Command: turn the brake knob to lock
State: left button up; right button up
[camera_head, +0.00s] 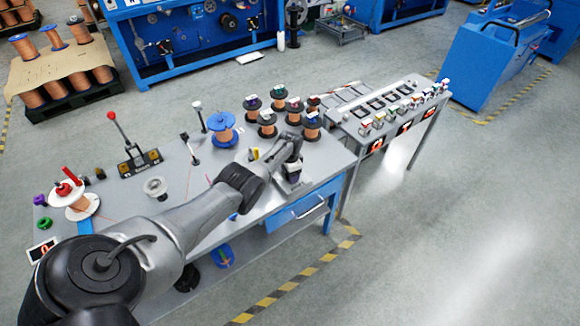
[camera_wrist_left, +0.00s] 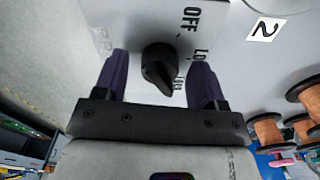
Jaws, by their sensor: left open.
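The black brake knob (camera_wrist_left: 157,66) sits on a pale panel (camera_wrist_left: 195,38) in the left wrist view. The panel bears the printed letters OFF and LO, with further lettering partly hidden by the knob and a finger. The knob's pointed end is toward the lower right of that view. My left gripper (camera_wrist_left: 156,80) is open, with one dark purple finger on each side of the knob and visible gaps between. In the head view my left gripper (camera_head: 291,168) is at the right front part of the workbench (camera_head: 245,180) and hides the knob. My right gripper is not in view.
Copper wire spools (camera_head: 268,122) stand on the bench behind my gripper, and a blue-flanged spool (camera_head: 222,128) stands to their left. A red-handled lever (camera_head: 113,118) rises farther left. A second table (camera_head: 385,112) with several small items adjoins at the right. A blue drawer (camera_head: 297,210) is below.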

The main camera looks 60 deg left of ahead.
pick_arm(q)
notch_tip(320, 180, up, 6)
jog(key=p, duration=0.4)
notch_tip(320, 180, up, 8)
jog(key=p, duration=0.2)
jog(key=shift+f, duration=0.2)
